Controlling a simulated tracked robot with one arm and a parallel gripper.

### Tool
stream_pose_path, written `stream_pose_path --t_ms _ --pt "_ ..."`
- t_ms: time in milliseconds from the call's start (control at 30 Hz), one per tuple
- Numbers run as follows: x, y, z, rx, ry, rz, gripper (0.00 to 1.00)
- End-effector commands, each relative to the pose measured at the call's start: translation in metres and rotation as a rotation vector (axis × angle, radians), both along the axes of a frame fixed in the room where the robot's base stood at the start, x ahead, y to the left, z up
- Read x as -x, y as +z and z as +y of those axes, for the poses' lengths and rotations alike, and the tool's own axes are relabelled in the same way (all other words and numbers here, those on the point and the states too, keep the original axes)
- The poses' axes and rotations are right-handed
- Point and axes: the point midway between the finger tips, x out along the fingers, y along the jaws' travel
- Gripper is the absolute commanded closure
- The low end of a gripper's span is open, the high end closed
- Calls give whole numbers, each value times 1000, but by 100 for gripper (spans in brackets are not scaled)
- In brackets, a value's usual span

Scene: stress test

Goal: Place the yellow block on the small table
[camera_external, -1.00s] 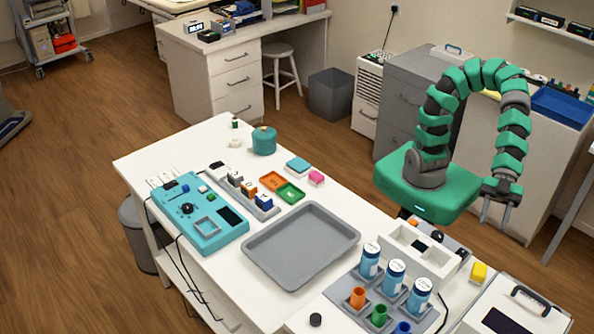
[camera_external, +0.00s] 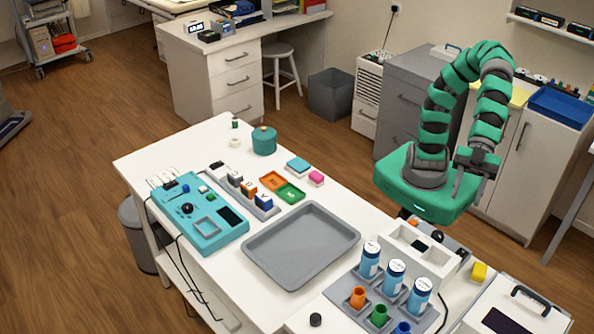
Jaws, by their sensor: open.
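A small yellow block (camera_external: 479,271) sits at the right edge of the white table, beside a white device with a dark handle. My gripper (camera_external: 466,186) hangs at the end of the green and grey arm, behind the table and above the green base. It is well above the yellow block and slightly left of it, apart from it. The gripper is open and nothing shows between its fingers. Which surface is the small table is not clear from this view.
A white work table (camera_external: 222,276) carries a grey tray (camera_external: 300,246), blue-labelled bottles (camera_external: 394,277), a teal device (camera_external: 202,212) and a white open box (camera_external: 420,246) near the block. Grey and white cabinets (camera_external: 402,95) stand behind my arm. The tray is empty.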

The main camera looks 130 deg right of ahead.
Motion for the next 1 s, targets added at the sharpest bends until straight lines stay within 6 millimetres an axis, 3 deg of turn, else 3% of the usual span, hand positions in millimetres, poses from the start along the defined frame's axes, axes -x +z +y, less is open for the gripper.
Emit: stream_pose_path --t_ms 100,300,433,600,700,800,1000 --pt "-26 44 -38 -22 -34 -32 59" --pt "-56 124 -117 -39 -101 -115 59" --pt "-65 176 -182 -41 -164 -184 59" --pt "-58 235 -263 -32 -247 -271 59" --pt "-52 254 -296 -23 -284 -302 59" --pt "-47 266 -314 -21 -305 -320 59" --pt "-45 269 -320 -16 -311 -326 59"
